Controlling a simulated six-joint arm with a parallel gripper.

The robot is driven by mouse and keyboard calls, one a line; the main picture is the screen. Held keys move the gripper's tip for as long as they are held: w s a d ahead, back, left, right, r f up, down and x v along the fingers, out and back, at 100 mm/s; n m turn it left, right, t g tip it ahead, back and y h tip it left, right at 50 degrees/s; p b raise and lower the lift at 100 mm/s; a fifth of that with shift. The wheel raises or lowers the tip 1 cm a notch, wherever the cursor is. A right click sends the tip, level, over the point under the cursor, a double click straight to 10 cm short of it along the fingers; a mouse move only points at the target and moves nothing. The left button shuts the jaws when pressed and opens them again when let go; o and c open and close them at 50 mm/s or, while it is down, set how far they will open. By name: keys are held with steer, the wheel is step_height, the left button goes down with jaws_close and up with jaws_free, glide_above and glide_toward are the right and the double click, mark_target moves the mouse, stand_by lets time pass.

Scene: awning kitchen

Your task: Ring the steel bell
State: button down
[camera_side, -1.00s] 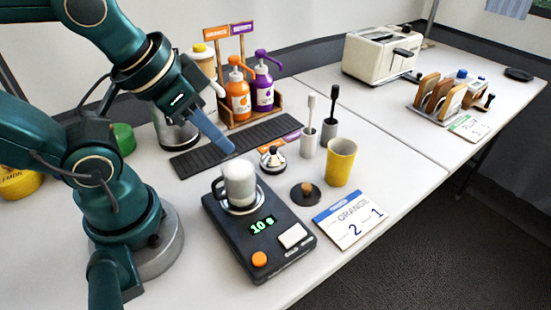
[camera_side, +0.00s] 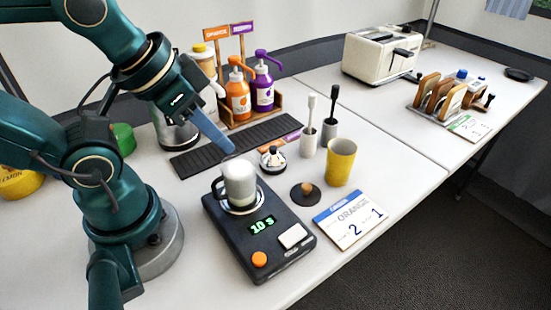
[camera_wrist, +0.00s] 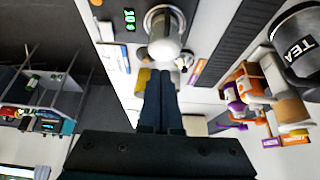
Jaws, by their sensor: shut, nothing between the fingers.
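The steel bell (camera_side: 272,161) is a small silver dome with a dark base and a knob on top. It stands on the white table behind the scale and right of my gripper in the side view. My gripper (camera_side: 230,149) is shut and empty, its blue fingers pointing down and right. The tips are in the air to the left of the bell, apart from it. In the wrist view, my gripper's fingers (camera_wrist: 160,77) are together, and part of the bell (camera_wrist: 184,61) shows just beyond the tips, partly hidden.
A grey-white mug (camera_side: 239,184) sits on the black scale (camera_side: 279,255), which reads 10 s. A yellow cup (camera_side: 340,163), a dark lid with a knob (camera_side: 305,195) and an order card (camera_side: 350,219) are nearby. Pump bottles (camera_side: 237,97) stand behind a black mat (camera_side: 239,144).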

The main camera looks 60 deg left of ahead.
steer(key=w+a+r+m+t+y, duration=0.1)
steer(key=w+a+r+m+t, duration=0.2)
steer(key=w+r+m+t, duration=0.35)
steer(key=w+a+r+m+t+y, duration=0.1)
steer(key=w+a+r+m+t, duration=0.25)
steer(key=w+m, duration=0.45)
step_height(320, 180, down, 10)
steer(key=s+m+g+h, duration=0.1)
steer(key=m+g+h, duration=0.3)
steer(key=m, duration=1.2)
steer(key=g, duration=0.2)
steer(key=shift+s+a+g+h, duration=0.3)
steer(key=shift+a+g+h, duration=0.05)
steer(key=shift+g+h, duration=0.05)
steer(key=shift+f, duration=0.15)
glide_above(268, 155)
steer(key=shift+f, duration=4.35)
